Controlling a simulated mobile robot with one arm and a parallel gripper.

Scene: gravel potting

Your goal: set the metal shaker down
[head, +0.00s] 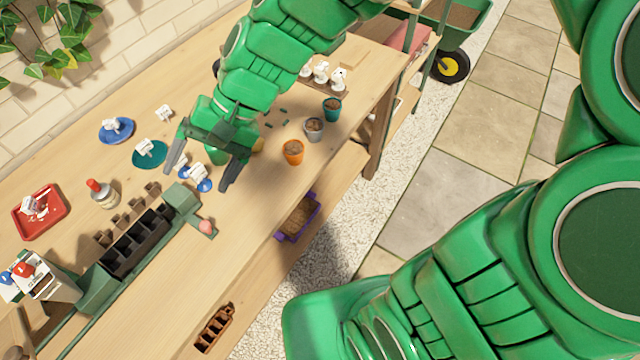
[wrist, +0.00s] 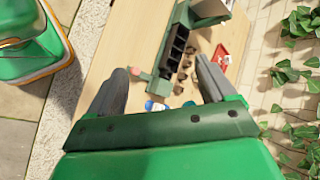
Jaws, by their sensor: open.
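My gripper (head: 204,168) is open above the wooden bench, its two dark fingers spread apart and pointing down toward the bench. In the wrist view my gripper (wrist: 160,82) shows both fingers wide apart with nothing between their tips. No metal shaker can be made out for certain. A small grey metal-looking cup (head: 314,126) with brown contents stands upright on the bench, right of my gripper and apart from it. A blue dish with a white piece (head: 196,178) lies below and between the fingers. The bench directly behind my gripper is hidden.
An orange pot (head: 293,150) and a teal pot (head: 332,108) stand near the grey cup. A green-framed black tray (head: 135,244), a red-capped bottle (head: 103,195) and a red tray (head: 38,188) are to the left. Bare bench (head: 262,190) lies along the front edge.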

